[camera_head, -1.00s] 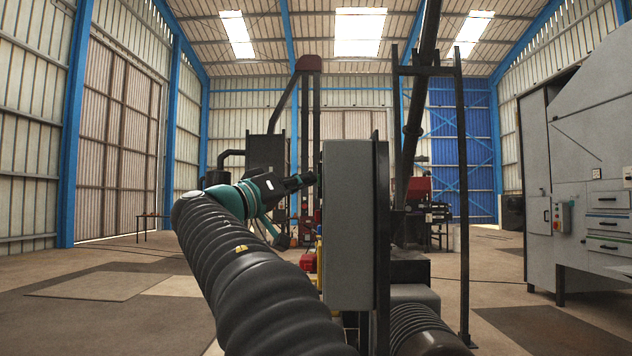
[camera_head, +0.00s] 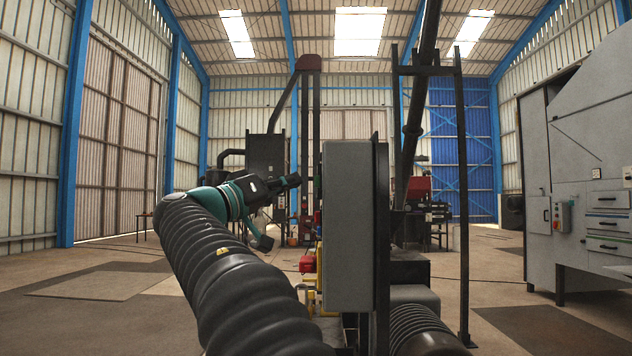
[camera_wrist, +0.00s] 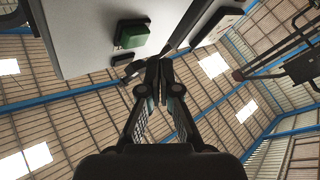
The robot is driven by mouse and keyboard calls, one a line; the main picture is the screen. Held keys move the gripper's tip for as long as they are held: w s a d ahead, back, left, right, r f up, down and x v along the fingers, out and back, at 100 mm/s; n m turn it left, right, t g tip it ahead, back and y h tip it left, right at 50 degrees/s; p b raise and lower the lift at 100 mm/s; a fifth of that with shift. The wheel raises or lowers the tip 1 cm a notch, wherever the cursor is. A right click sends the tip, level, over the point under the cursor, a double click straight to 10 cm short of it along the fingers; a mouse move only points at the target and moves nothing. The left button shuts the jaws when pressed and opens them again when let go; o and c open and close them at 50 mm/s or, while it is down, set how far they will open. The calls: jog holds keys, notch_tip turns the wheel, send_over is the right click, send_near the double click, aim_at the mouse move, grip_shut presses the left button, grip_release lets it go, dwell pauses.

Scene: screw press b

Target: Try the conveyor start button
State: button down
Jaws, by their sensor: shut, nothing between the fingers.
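A green square push button (camera_wrist: 132,34) stands out from a pale panel (camera_wrist: 85,35) at the top of the wrist view; I take it for the conveyor start button. A small dark plate lies just below it in the picture. My gripper (camera_wrist: 157,68) is shut and empty, its fingertips below and to the right of the button in the picture. The tips are not on the button; their exact distance from the panel is hard to tell. In the head view the button is not visible, and a grey box (camera_head: 348,225) shows only its side and back.
A second pale box (camera_wrist: 215,25) with a label lies right of the fingertips in the wrist view. In the head view, a dark post (camera_head: 462,200) stands right of the grey box and a large grey machine (camera_head: 580,190) stands farther right. Open floor (camera_head: 110,285) lies to the left.

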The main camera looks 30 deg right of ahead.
jog(key=shift+w+a+p, duration=0.25)
jog(key=shift+w+a, duration=0.3)
jog(key=shift+a, duration=0.25)
jog(key=shift+w+a+p, duration=0.2)
jog(key=shift+w+a, duration=0.3)
jog(key=shift+a, duration=0.3)
